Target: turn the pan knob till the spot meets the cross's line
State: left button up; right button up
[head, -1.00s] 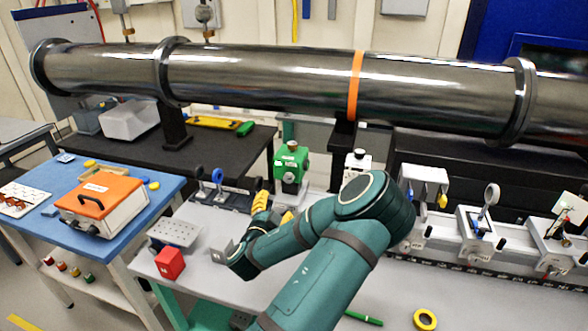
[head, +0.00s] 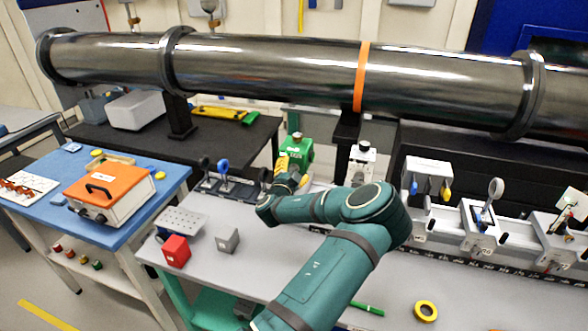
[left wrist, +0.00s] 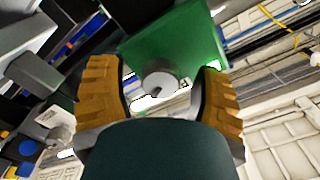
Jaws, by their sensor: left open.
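A green device (head: 297,148) stands on the grey bench; in the left wrist view its green body (left wrist: 187,42) carries a round silver knob (left wrist: 159,78). I cannot read whether this is the pan knob. My left gripper (head: 287,168) is at the front of the green device, its yellow fingers partly hidden by my wrist. In the left wrist view the fingers (left wrist: 160,72) are open, one on each side of the silver knob, with gaps showing. A small pale screen (head: 578,204) stands at the far right; no spot or cross can be made out on it.
Dark mounts, one with a blue round top (head: 223,167), stand left of the device. A white-topped unit (head: 362,158) stands to its right. A red block (head: 176,250) and grey block (head: 227,240) sit at the bench's left. A long metal pipe (head: 270,70) runs behind.

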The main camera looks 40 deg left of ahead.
pick_arm(q)
jog(key=shift+w+a, duration=0.1)
jog(key=shift+w, duration=0.05)
grip_shut()
jog(key=shift+r, duration=0.1)
jog(key=shift+n, duration=0.8)
jog(key=shift+n+b, duration=0.65)
jog(key=shift+n, duration=0.35)
